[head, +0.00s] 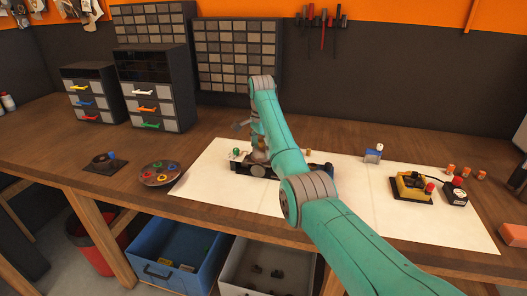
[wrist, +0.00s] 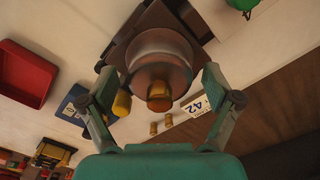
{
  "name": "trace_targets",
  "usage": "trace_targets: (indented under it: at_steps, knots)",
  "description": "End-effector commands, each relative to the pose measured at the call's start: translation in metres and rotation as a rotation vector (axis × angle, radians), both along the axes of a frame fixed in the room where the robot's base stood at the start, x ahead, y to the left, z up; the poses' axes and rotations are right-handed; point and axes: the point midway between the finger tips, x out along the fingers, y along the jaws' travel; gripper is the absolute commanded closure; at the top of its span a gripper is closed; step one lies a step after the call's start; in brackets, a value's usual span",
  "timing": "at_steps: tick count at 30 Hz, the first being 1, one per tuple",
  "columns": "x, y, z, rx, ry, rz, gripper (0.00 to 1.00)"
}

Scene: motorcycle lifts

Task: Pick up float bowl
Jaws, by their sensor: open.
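In the wrist view, a round, dull brownish-grey metal bowl with a brass plug in its middle, which looks like the float bowl (wrist: 176,49), sits on a dark block. My gripper (wrist: 158,78) is open, with one finger on each side of the bowl. Gaps show between the fingers and the bowl, and I see no clear contact. In the head view, my arm reaches over a dark assembly (head: 262,171) on the white mat. My forearm and wrist hide much of it there, and I cannot make out the bowl clearly.
A green knob (head: 236,152) stands at the assembly's left end. A small blue-and-white container (head: 373,153) and a yellow device (head: 411,187) are to the right on the mat (head: 352,205). A round dish (head: 159,174) lies left. Drawer cabinets (head: 156,88) stand behind.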

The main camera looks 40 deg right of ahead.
Motion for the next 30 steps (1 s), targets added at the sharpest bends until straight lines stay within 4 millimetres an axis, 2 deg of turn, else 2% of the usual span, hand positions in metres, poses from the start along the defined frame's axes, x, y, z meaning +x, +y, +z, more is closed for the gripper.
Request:
trace_targets:
  at_steps: [7, 8, 15, 25, 30]
  knots:
    - [0.001, 0.001, -0.004, 0.000, 0.000, 0.000, 0.11]
    - [0.001, 0.001, -0.004, 0.000, 0.000, 0.000, 0.16]
    - [0.001, 0.001, -0.004, 0.000, 0.000, 0.000, 0.76]
    - [0.000, 0.001, 0.000, 0.000, -0.001, 0.000, 0.77]
    - [-0.001, -0.004, 0.022, -0.001, -0.002, 0.002, 0.77]
